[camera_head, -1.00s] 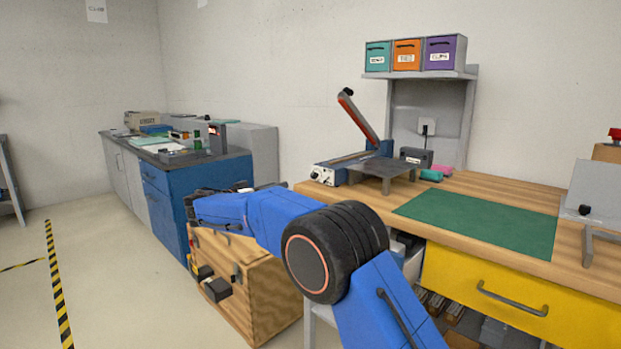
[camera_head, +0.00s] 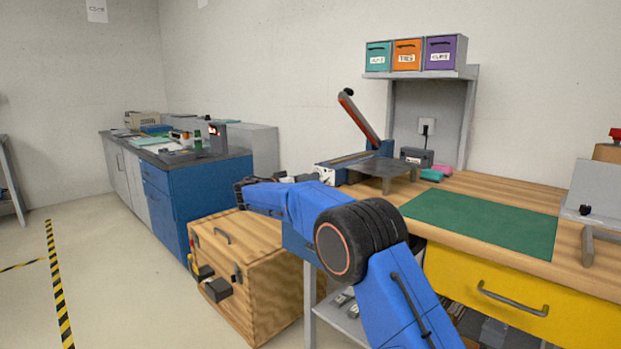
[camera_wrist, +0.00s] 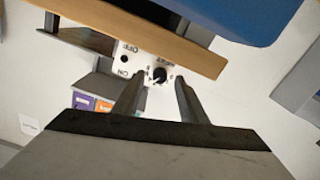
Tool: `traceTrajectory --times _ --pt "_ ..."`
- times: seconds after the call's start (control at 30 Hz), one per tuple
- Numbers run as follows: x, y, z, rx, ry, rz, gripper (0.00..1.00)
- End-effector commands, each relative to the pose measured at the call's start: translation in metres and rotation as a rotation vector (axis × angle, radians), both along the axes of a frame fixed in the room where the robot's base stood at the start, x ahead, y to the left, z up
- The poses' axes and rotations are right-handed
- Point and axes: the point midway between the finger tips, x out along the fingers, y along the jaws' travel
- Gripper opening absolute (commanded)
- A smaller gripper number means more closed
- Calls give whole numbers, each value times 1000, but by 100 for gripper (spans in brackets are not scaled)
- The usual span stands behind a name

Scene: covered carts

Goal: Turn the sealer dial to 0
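The sealer (camera_head: 352,162) stands on the wooden workbench with its red-handled lever (camera_head: 360,118) raised. In the wrist view the sealer's white panel (camera_wrist: 138,55) appears upside down, with a small dark round control near the ON and OFF labels. The black dial (camera_wrist: 159,75) is on this panel. Its scale marks are too small to read, so I cannot tell its setting. My gripper (camera_wrist: 160,80) is open, its two fingers on either side of the dial in the picture; contact is not visible. In the head view my gripper (camera_head: 300,178) is in front of the sealer's left end.
A dark metal platform (camera_head: 386,165) stands by the sealer, with a green mat (camera_head: 480,222) to the right. A wooden crate (camera_head: 250,270) sits below my forearm. A blue cabinet (camera_head: 205,185) stands to the left. Coloured bins sit on the shelf above.

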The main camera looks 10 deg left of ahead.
Motion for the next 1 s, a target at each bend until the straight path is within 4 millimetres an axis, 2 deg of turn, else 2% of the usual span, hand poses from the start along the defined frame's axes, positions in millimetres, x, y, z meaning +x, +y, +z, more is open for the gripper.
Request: traceTrajectory --times 0.2,0.5,0.53,0.6,0.7,1.0 --pt "13 -10 1 1 -1 0 38" --pt "14 -11 0 1 0 1 38" --pt "14 -11 0 1 0 1 36" --pt "14 -11 0 1 -1 0 19" --pt "14 -11 0 1 -1 0 0" --pt "14 -11 0 -18 14 0 0"
